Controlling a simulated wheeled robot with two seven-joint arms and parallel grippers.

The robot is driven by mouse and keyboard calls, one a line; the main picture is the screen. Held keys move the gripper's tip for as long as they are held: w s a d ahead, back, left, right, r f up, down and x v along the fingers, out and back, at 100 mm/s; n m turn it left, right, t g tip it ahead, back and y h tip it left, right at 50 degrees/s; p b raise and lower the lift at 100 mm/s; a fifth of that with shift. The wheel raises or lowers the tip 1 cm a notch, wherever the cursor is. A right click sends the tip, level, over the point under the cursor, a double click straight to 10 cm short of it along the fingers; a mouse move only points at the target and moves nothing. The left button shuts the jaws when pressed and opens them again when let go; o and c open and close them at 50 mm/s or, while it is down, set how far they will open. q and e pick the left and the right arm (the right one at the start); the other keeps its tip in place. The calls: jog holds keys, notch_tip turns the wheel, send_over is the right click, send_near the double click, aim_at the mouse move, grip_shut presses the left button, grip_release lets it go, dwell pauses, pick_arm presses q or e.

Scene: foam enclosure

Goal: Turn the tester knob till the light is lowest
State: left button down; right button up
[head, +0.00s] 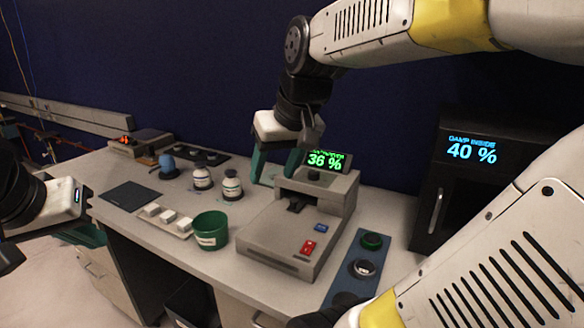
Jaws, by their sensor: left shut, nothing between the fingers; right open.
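The tester (276,238) is a grey box on the bench with a raised rear part. A small dark round knob (314,175) sits on that rear part. Its display (326,160) reads "36 %" in green; the line above is partly covered by my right gripper. My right gripper (274,174) points down with its teal fingers apart and empty, behind and left of the knob, not around it. My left gripper (94,236) is shut and empty at the left, by the bench's front edge. No separate light is clearly seen.
A red switch (308,247) and blue button (320,228) sit on the tester. A green cup (210,231), white blocks (168,215) and bottles (231,187) stand left. A blue mat (345,287) with round items lies right. A black cabinet (458,190) shows "40 %".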

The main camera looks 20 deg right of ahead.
jog(key=w+d+g, duration=0.3)
jog(key=w+d, duration=0.5)
jog(key=w, duration=0.4)
jog(key=n+g, duration=0.1)
jog(key=g, duration=0.1)
send_over(314, 172)
jog(key=shift+h, duration=0.4)
jog(key=f, duration=0.4)
jog(key=shift+d+f, duration=0.2)
jog(key=shift+f, duration=0.15)
jog(key=shift+d+f, duration=0.15)
jog(key=shift+f, duration=0.05)
jog(key=f, duration=0.7)
jog(key=shift+a+f, duration=0.25)
jog(key=shift+f, duration=0.05)
grip_shut()
